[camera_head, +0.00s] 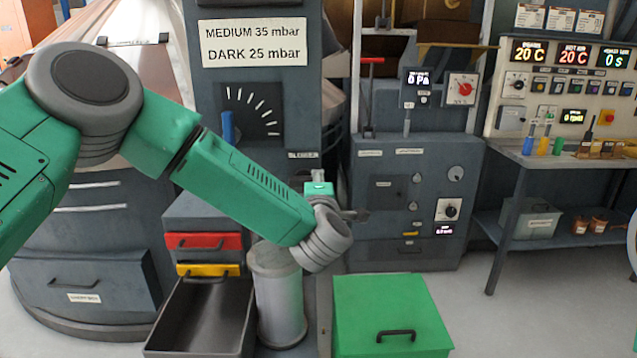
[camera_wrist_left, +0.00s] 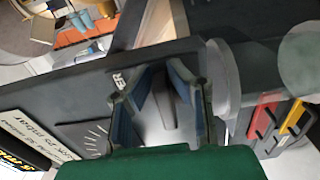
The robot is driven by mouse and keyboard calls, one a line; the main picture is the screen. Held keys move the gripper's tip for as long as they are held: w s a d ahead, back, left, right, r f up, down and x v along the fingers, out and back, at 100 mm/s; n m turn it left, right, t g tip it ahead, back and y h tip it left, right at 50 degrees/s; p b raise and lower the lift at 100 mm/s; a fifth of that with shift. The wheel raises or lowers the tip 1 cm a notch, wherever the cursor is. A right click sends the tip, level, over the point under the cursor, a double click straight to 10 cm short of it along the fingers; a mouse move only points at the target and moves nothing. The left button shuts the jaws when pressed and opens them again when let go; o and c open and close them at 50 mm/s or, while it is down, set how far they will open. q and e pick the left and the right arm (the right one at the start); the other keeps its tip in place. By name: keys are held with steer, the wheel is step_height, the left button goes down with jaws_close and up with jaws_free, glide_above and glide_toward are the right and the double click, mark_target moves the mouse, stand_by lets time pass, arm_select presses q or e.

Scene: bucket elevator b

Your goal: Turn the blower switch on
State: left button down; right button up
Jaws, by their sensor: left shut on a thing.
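The BLOWER label (camera_head: 303,155) is on the dark panel's lower edge in the head view, just above my left wrist. Part of the same label (camera_wrist_left: 118,80) shows beside the fingers in the left wrist view. My left gripper (camera_wrist_left: 163,74) has its two blue-padded fingers around a grey lever-like piece (camera_wrist_left: 167,103), which I take to be the blower switch, and is shut on it. In the head view my forearm and wrist hide most of the gripper and the switch. Its setting cannot be told. My right gripper is in neither view.
A dial panel with a blue lever (camera_head: 228,127) is above my forearm. Red (camera_head: 203,241) and yellow drawers, an open dark bin (camera_head: 205,318), a grey cylinder (camera_head: 279,300) and a green box (camera_head: 390,310) stand below. A control cabinet (camera_head: 410,200) stands to the right.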

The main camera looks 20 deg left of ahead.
arm_select(q)
steer(key=shift+f, duration=0.25)
steer(key=c, duration=1.5)
jaws_free()
steer(key=shift+c, duration=0.2)
steer(key=shift+w+a, duration=0.15)
steer(key=shift+r, duration=0.1)
steer(key=shift+s, duration=0.5)
steer(key=v, duration=1.1)
